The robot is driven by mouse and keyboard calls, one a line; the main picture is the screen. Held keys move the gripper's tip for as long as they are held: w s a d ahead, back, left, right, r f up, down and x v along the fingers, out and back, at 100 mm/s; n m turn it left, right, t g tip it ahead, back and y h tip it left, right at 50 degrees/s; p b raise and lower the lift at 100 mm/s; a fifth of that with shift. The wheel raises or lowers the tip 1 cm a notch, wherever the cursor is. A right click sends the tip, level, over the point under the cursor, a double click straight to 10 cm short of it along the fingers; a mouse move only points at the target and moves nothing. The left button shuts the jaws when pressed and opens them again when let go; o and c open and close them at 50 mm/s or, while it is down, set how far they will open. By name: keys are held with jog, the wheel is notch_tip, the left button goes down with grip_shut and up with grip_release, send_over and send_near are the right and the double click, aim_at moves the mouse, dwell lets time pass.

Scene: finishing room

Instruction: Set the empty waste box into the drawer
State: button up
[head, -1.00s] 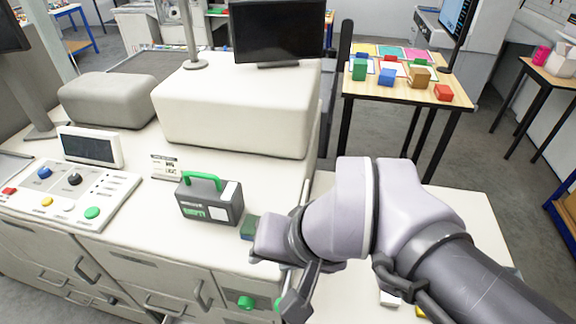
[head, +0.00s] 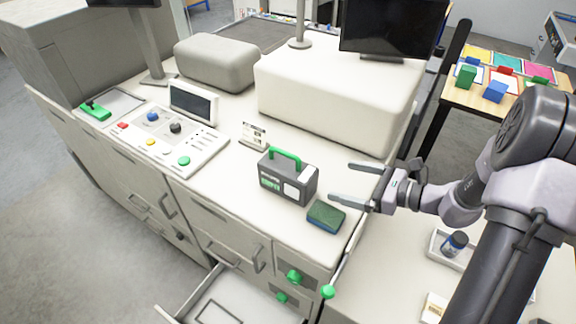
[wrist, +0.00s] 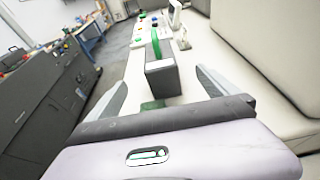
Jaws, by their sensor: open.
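The waste box (head: 288,182) is dark grey with a green handle on top. It stands upright on the white counter; whether it is empty cannot be seen. A drawer (head: 235,302) is pulled open at the bottom of the head view, with a dark rectangular outline on its floor. My gripper (head: 342,182) is open and empty just right of the box, its fingers pointing left toward it. In the wrist view the box (wrist: 161,75) stands ahead, between and beyond the spread fingers (wrist: 160,92), apart from them.
A green-topped block (head: 326,215) lies on the counter right of the box, near my gripper. A small sign (head: 254,135) and control panel (head: 165,140) are to its left. A cream housing (head: 335,95) stands behind. Green knobs (head: 294,277) project from the counter front.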

aim_at(301, 170)
jog(key=x, duration=1.6)
jog(key=shift+a+f, duration=0.2)
jog(key=shift+a, duration=0.15)
jog(key=shift+d+r, duration=0.1)
jog(key=shift+c, duration=0.5)
jog(key=c, duration=1.8)
jog(key=shift+r, duration=0.1)
